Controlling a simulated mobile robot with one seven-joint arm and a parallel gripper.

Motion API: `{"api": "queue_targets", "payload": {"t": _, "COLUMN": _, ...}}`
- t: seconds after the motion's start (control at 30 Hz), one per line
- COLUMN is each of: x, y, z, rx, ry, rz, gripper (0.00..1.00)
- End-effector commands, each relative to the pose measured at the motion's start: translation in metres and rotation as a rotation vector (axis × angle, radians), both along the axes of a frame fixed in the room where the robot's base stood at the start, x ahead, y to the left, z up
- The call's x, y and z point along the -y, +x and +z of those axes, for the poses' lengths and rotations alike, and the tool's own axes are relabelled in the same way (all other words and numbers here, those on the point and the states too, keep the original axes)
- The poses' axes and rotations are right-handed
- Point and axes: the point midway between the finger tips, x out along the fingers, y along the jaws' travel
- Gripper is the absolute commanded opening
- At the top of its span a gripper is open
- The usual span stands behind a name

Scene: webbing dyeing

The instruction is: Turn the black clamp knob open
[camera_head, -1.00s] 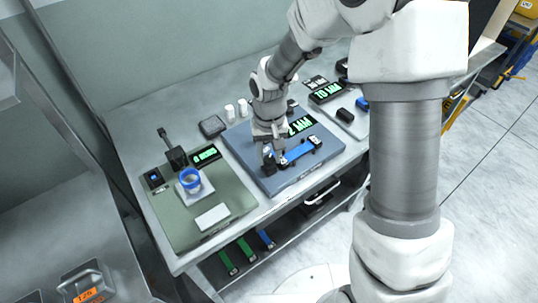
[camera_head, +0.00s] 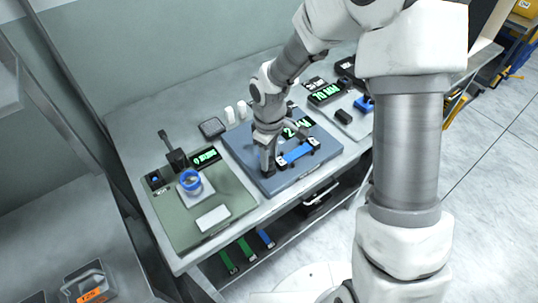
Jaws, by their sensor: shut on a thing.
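The blue webbing strip (camera_head: 296,153) lies across the blue-grey board (camera_head: 289,181), with a dark clamp (camera_head: 314,143) at its right end. My gripper (camera_head: 267,164) points down at the strip's left end, low over the board. It is shut on the black clamp knob there, which the fingers mostly hide. A small dark part (camera_head: 268,173) shows beside the fingertips. The knob's turn angle cannot be made out.
My arm crosses above the bench.

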Motion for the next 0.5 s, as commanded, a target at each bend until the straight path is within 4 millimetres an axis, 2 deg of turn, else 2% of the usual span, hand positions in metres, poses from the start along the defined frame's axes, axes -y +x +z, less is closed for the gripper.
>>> {"api": "queue_targets", "payload": {"t": 0.2, "x": -0.0006, "y": 0.0011, "z": 0.0014, "rx": 0.003, "ry": 0.001, "rz": 0.083, "gripper": 0.00}}
{"api": "queue_targets", "payload": {"t": 0.5, "x": -0.0006, "y": 0.0015, "z": 0.0010, "rx": 0.004, "ry": 0.001, "rz": 0.117, "gripper": 0.00}}
